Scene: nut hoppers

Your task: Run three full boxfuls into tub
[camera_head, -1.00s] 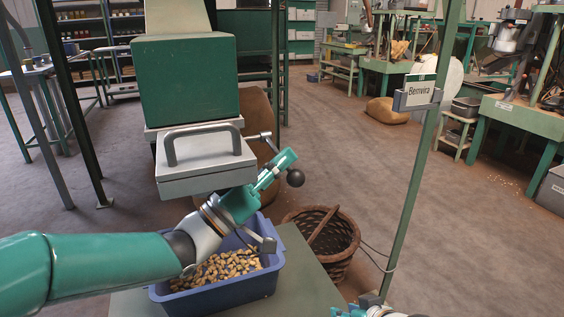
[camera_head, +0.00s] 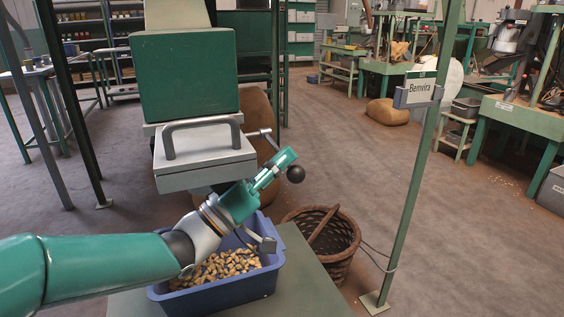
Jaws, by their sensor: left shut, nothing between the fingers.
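A green hopper (camera_head: 187,75) stands above a grey metal box (camera_head: 203,158) with a bar handle on its top. A lever with a black ball knob (camera_head: 295,174) sticks out at the box's right side. My left gripper (camera_head: 286,158) is shut and empty, beside the lever just right of the box; I cannot tell whether it touches the lever. Below, a blue tub (camera_head: 232,292) stands on a green stand and holds many nuts (camera_head: 228,265). My left forearm hides part of the tub. My right gripper is not in view.
A wicker basket (camera_head: 335,262) stands on the floor right of the stand (camera_head: 308,280). Brown sacks lie behind. Open floor extends at the right.

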